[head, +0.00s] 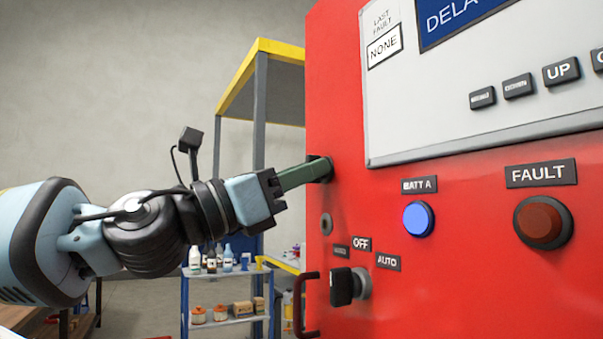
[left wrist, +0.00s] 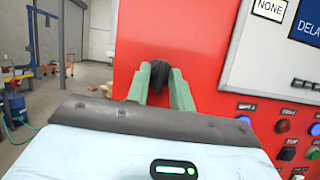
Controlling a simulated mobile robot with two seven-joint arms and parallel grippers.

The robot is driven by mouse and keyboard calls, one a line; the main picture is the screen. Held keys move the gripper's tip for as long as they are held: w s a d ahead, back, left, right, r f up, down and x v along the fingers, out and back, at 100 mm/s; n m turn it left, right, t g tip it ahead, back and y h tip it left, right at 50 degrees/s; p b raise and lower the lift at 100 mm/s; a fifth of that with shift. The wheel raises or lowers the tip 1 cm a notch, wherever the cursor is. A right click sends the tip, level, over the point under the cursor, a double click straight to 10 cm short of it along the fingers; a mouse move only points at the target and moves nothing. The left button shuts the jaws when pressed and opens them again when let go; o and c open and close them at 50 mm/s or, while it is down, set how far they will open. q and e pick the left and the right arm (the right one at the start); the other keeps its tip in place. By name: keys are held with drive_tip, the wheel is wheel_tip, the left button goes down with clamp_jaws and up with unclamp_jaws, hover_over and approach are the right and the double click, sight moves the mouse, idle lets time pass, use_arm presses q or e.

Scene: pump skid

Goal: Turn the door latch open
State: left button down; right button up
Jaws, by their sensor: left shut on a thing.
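The door latch (left wrist: 182,77) is a small dark knob on the left part of the red cabinet door (head: 450,240). My left gripper (head: 318,170) reaches it from the left, its green fingers level with the latch. In the left wrist view, the two fingers (left wrist: 163,80) stand on either side of the dark latch and are closed on it. In the head view the fingers hide most of the latch. My right gripper is in neither view.
Below the latch are a keyhole (head: 326,224), a black selector switch (head: 345,287) and a black handle (head: 306,305). A blue button (head: 418,219) and a red fault button (head: 543,223) sit to the right. A shelf cart (head: 228,272) with bottles stands behind.

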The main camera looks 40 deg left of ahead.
use_arm(q)
drive_tip(key=shift+n+y, duration=0.4)
drive_tip(key=shift+n, duration=0.1)
drive_tip(key=c, duration=1.5)
unclamp_jaws()
drive_tip(key=shift+b+v, duration=0.35)
drive_tip(key=shift+v, duration=3.55)
drive_tip(key=shift+f, duration=0.1)
